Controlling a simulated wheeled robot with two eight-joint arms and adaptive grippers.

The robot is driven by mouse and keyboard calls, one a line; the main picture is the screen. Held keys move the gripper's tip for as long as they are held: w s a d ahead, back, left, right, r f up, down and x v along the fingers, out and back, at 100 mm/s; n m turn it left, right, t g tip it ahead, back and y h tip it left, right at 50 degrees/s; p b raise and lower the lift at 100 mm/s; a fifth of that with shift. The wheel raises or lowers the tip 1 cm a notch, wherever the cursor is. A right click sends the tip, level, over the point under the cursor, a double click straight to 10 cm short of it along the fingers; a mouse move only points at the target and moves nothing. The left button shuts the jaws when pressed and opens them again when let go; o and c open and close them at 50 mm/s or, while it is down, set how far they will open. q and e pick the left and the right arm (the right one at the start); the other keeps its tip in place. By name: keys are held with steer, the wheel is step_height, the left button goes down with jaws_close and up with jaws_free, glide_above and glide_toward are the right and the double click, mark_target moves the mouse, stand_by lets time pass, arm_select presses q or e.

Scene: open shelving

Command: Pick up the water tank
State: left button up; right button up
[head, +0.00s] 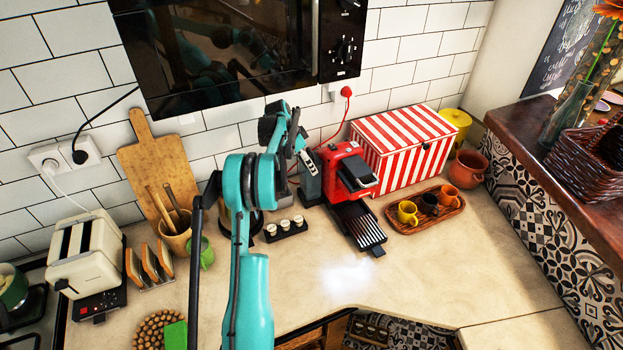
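A red coffee machine (342,165) stands on the counter near the wall. A dark grey upright block, which looks like its water tank (311,190), stands at the machine's left side. My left arm, teal and black, comes up from the bottom left of centre and bends over toward the machine. My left gripper (298,143) is at the top of the tank, close to it or touching. Its fingers are small and partly hidden by the arm, so I cannot tell if they are open or shut. My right gripper is not in view.
A wooden tray (435,217) with cups is to the right. A small dark capsule holder (286,230) is in front of the tank. A dark microwave (230,50) hangs above. The front right counter is clear.

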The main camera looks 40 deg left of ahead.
arm_select(q)
steer(key=x, duration=0.5)
steer(key=shift+w+d, duration=0.2)
steer(key=shift+d, duration=0.1)
steer(key=shift+r, duration=0.1)
steer(key=c, duration=1.8)
steer(key=shift+r, duration=0.1)
